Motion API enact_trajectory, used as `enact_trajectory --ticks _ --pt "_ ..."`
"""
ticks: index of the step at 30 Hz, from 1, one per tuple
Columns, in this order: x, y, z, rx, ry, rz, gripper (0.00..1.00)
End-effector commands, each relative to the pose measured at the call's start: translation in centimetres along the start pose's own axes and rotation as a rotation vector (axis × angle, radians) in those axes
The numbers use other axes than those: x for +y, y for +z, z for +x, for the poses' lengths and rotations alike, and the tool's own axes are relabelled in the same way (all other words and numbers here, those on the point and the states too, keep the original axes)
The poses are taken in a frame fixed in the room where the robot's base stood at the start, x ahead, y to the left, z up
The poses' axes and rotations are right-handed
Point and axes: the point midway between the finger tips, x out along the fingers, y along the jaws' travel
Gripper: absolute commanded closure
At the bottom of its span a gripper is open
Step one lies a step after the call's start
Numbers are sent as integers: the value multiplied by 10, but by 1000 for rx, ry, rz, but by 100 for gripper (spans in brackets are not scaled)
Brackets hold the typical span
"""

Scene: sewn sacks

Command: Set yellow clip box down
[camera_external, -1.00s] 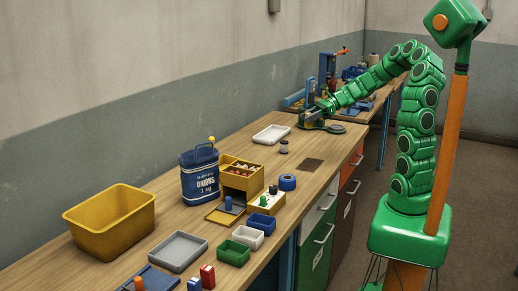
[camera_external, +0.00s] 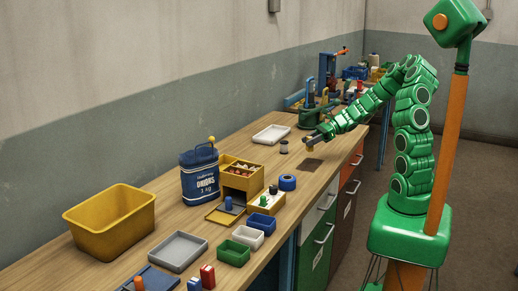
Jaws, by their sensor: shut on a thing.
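My gripper (camera_external: 312,139) is over the right half of the workbench (camera_external: 185,220), a little above its top. It is shut on a small yellow thing, which I take as the yellow clip box (camera_external: 309,148); only a little of it shows at the fingertips. The box is just above and behind the dark brown square (camera_external: 312,165) on the bench. At this size I cannot tell whether the box touches the wood.
A dark-topped jar (camera_external: 284,147) and a white tray (camera_external: 272,134) stand left of my gripper. A green stand (camera_external: 310,117) is behind it. A blue tape roll (camera_external: 287,183), a yellow drawer box (camera_external: 243,178) and a blue sack (camera_external: 200,177) are nearer the camera.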

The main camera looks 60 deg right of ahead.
Motion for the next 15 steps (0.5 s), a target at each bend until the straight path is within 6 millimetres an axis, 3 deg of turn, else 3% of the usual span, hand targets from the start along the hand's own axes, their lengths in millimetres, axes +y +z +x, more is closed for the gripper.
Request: enact_trajectory --ticks 6,15 --pt "0 -24 10 -1 0 5 92" --pt "0 -37 16 -1 0 2 92"
